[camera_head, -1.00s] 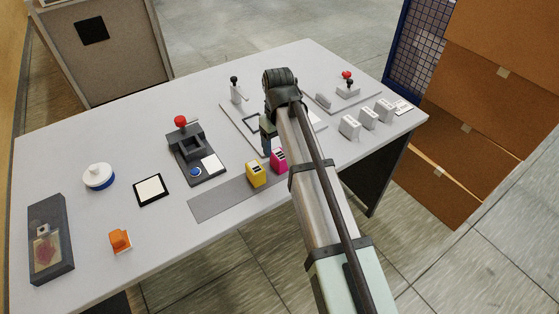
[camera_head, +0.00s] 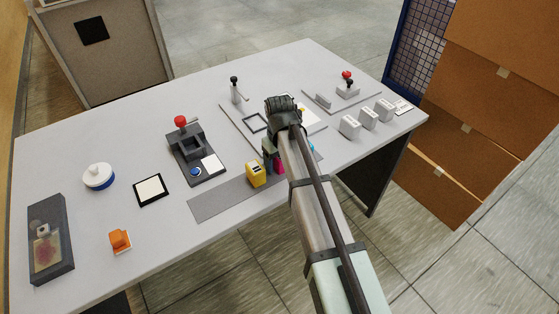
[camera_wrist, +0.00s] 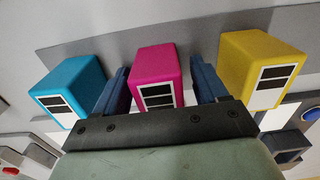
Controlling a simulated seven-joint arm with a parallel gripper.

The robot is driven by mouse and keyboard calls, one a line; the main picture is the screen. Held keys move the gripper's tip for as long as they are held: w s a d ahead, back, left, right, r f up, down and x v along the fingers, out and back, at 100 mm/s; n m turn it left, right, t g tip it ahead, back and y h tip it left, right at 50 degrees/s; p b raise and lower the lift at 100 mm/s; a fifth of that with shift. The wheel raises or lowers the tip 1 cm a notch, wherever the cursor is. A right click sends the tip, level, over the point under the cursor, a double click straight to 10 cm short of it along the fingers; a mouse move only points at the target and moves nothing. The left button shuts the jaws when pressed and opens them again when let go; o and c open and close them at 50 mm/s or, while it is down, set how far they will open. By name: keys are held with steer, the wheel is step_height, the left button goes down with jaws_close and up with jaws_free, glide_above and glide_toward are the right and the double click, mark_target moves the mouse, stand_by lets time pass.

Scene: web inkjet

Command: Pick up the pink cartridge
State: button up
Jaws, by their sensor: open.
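The pink cartridge (camera_wrist: 154,72) stands on the grey strip in the wrist view, with a black-and-white label on its near face. My gripper (camera_wrist: 162,82) is open, with one blue finger on each side of the pink cartridge. I cannot tell whether either finger touches it. In the head view only a sliver of the pink cartridge (camera_head: 279,166) shows beside my gripper (camera_head: 269,157); my arm hides most of it.
A cyan cartridge (camera_wrist: 70,88) and a yellow cartridge (camera_wrist: 262,66) stand on either side, close to the fingers. The grey strip (camera_head: 215,201) is bare at its left end. Several white blocks (camera_head: 368,118) stand at the right of the table (camera_head: 110,215).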

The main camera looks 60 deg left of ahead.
steer(key=shift+c, duration=0.3)
steer(key=c, duration=1.1)
steer(key=shift+o, duration=0.2)
steer(key=shift+r, duration=0.1)
